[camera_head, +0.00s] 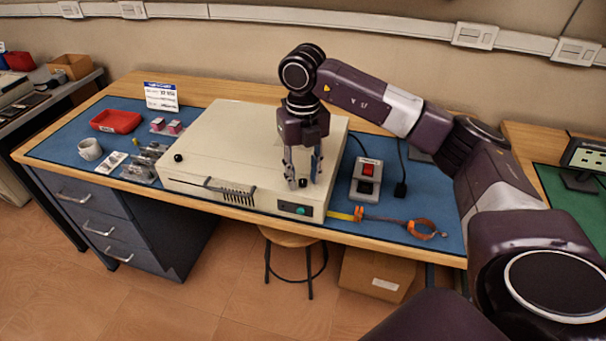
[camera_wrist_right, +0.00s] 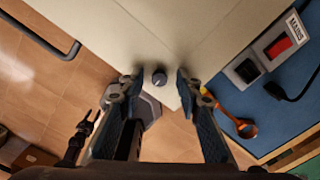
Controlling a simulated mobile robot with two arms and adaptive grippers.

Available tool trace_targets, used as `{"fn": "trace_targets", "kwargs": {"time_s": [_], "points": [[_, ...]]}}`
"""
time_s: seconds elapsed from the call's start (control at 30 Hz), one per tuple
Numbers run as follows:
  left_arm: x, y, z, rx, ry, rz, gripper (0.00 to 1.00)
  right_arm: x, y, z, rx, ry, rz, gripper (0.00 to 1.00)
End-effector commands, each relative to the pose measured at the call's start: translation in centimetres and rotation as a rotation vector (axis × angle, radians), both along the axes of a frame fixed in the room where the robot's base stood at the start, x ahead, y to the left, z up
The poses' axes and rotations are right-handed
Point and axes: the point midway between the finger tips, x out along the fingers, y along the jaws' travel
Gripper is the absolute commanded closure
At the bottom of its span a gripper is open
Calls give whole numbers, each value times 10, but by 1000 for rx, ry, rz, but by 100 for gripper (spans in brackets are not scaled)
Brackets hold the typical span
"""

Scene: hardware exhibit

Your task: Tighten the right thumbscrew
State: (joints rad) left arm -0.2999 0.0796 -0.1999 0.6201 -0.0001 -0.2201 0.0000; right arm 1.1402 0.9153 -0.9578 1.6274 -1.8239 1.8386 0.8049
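A beige equipment case (camera_head: 235,135) sits on the blue mat of the workbench. The right thumbscrew (camera_wrist_right: 159,77), a small dark round knob, is on the case top near its front right corner. In the wrist view it lies between the two fingertips of my right gripper, with a gap on each side. In the head view my right gripper (camera_head: 303,179) points straight down over that corner, fingers apart. The left thumbscrew (camera_head: 178,157), a black knob, stands at the front left of the case top. My left gripper is out of view.
A box with a red switch (camera_head: 367,169) and a black cable lie right of the case. An orange wrist strap (camera_head: 421,229) lies at the bench's front edge. A stool (camera_head: 290,240) stands below.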

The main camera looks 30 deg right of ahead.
Motion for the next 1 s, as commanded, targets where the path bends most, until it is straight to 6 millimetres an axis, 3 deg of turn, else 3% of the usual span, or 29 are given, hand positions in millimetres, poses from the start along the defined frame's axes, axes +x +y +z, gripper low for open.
{"fn": "trace_targets", "kwargs": {"time_s": [0.17, 0.27, 0.53, 0.7, 1.0], "points": [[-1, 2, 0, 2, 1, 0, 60, 0, 0, 4, 1, 0, 1, 68], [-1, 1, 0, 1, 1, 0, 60, 1, 0, 15, 2, -1, 1, 68], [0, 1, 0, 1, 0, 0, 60, 1, 1, 76, 1, -5, 0, 68], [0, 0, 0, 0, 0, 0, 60, 0, 0, 102, 0, -2, -1, 68], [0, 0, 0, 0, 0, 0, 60, 0, 0, 119, 0, 0, 0, 68]]}}
